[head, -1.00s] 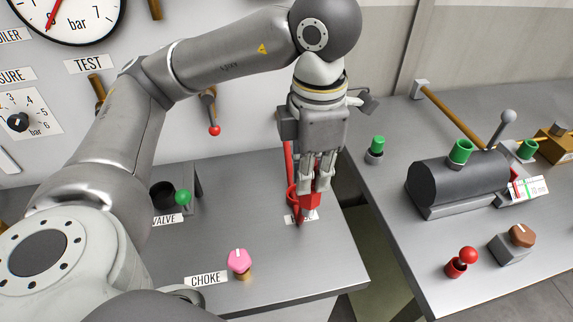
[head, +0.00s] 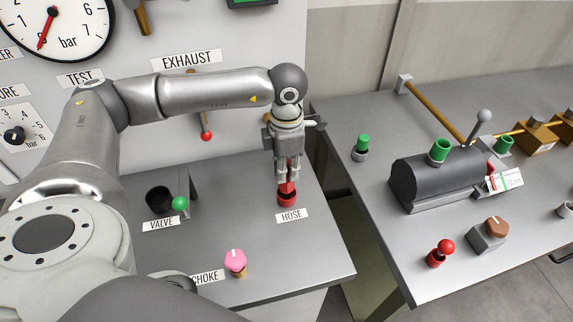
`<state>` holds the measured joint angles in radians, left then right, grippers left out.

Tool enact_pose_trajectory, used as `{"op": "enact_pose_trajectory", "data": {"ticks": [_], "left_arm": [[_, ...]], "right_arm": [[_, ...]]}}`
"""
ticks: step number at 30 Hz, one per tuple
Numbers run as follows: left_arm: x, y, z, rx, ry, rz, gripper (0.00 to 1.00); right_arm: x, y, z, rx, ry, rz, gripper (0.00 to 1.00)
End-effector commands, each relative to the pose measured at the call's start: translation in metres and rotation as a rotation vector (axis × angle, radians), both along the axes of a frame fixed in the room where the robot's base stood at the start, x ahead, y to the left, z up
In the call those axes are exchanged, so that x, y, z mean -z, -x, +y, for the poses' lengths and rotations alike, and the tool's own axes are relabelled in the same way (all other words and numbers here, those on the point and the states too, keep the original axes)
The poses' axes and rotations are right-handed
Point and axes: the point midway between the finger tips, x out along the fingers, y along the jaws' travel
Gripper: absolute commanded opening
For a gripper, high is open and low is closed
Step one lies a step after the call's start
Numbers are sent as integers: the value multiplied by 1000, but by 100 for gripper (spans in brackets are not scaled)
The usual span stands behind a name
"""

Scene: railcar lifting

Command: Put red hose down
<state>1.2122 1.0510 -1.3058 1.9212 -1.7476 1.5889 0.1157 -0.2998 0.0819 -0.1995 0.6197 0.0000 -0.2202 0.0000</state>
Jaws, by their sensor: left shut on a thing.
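My left gripper (head: 287,172) points down at the back right of the left bench. It is shut on the red hose (head: 289,187), whose red end shows just below the fingertips. The hose end is at the mouth of a red round holder (head: 287,199) behind the HOSE label (head: 291,214). I cannot tell how deep the hose end sits in the holder. The rest of the hose is hidden behind the gripper and arm. My right gripper is not in view.
A pink knob (head: 235,261) stands by the CHOKE label, and a green ball lever (head: 180,203) by the VALVE label (head: 161,224). On the right bench are a dark cylinder (head: 437,178), a green cap (head: 362,142) and a red ball lever (head: 446,247). A gap separates the benches.

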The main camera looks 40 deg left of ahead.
Motion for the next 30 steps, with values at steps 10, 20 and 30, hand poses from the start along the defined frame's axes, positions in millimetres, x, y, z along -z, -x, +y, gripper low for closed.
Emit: {"op": "enact_pose_trajectory", "data": {"ticks": [10, 20, 30], "left_arm": [[7, 0, 0, 0, 1, -2, 0], [9, 0, 0, 0, 0, -1, 34], [6, 0, 0, 0, 1, -2, 34]], "right_arm": [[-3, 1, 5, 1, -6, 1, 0], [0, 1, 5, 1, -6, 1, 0], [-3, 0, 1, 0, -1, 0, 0]]}}
